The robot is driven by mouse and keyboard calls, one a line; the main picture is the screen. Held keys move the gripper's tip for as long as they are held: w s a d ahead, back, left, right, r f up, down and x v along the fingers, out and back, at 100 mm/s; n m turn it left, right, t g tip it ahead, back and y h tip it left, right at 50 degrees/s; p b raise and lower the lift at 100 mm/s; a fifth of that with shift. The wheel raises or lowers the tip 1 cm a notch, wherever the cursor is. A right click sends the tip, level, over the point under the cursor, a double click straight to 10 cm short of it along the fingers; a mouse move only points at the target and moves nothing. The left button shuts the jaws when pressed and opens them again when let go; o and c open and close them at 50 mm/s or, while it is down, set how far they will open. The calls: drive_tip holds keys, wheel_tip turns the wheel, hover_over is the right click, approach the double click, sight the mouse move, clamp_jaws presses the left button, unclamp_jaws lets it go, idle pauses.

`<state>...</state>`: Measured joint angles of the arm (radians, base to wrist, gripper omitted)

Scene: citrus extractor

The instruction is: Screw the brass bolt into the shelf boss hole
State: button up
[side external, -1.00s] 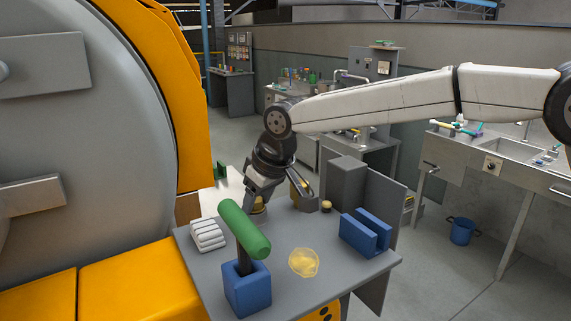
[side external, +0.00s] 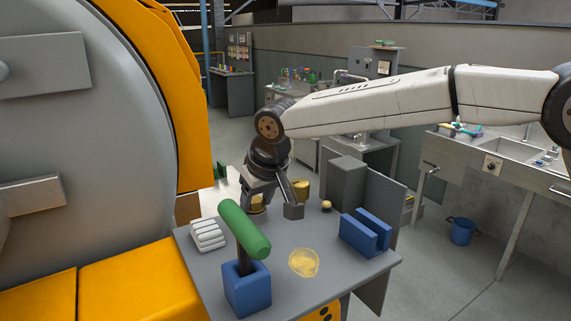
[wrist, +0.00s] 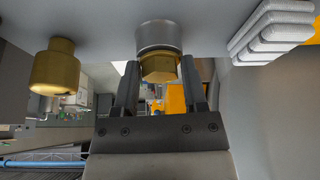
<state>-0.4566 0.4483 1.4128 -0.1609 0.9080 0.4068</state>
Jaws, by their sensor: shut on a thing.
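The brass bolt (wrist: 159,68) shows its hex head between my two fingers in the wrist view. It also shows as a bit of brass beside my left finger in the side view (side external: 257,203). My gripper (wrist: 160,72) is shut on the bolt; in the side view my gripper (side external: 270,207) is low over the grey shelf (side external: 280,287). The grey round boss (wrist: 158,36) lies directly against the bolt head, in line with it. The shank and the hole are hidden, so I cannot tell how deep the bolt sits.
A second brass cylinder (wrist: 56,68) stands close beside my gripper. A green-handled tool (side external: 245,229) in a blue holder (side external: 247,290), a yellow patch (side external: 303,263), blue blocks (side external: 366,233), white bars (side external: 208,234) and a grey block (side external: 347,177) surround the work area.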

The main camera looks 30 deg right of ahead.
drive_tip(key=shift+s+f+m+h, duration=0.1)
drive_tip(key=shift+f+m+h, duration=0.25)
drive_tip(key=shift+m, duration=0.25)
drive_tip(key=shift+m, duration=0.5)
drive_tip(key=shift+a+m+h, duration=0.1)
drive_tip(key=shift+m+h, duration=0.15)
drive_tip(key=shift+m, duration=0.15)
drive_tip(key=shift+m, duration=0.5)
drive_tip(key=shift+h, duration=0.3)
drive_tip(key=shift+m+g+h, duration=0.3)
drive_tip(key=shift+m, duration=0.6)
drive_tip(key=shift+a+m, duration=0.1)
drive_tip(key=shift+m, duration=0.2)
drive_tip(key=shift+m+h, duration=0.3)
drive_tip(key=shift+m, duration=0.2)
